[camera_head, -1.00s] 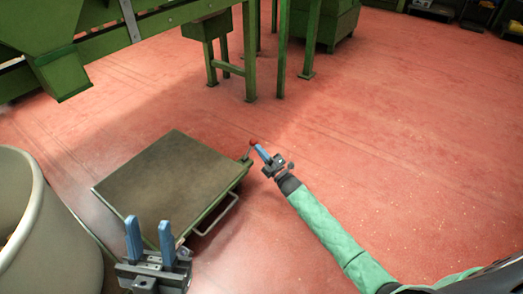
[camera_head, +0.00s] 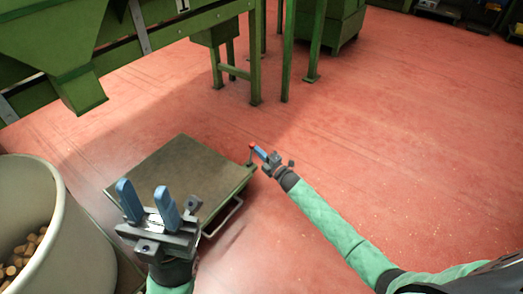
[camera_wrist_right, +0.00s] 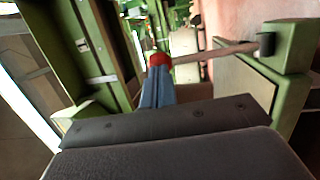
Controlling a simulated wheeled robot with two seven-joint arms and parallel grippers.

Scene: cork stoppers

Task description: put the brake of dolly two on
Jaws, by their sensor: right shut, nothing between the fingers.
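A low dolly (camera_head: 200,163) with a flat brown board and green frame stands on the floor; I see no number on it. Its brake lever, a thin rod with a red knob (camera_head: 252,146), rises at the far right corner. My right gripper (camera_head: 259,152) is shut and empty, its blue fingertips at the knob. In the right wrist view the red knob (camera_wrist_right: 159,60) is right at the fingertips (camera_wrist_right: 158,72), apparently touching, with the rod running right to the green frame. My left gripper (camera_head: 146,200) is open and empty, in front of the dolly's near left part.
A large pale tub (camera_head: 75,235) of corks (camera_head: 22,258) stands at the left. Green machinery (camera_head: 110,45) with legs stands behind the dolly. A wire handle (camera_head: 223,217) sticks out of the dolly's right side. The red floor (camera_head: 400,130) to the right is clear.

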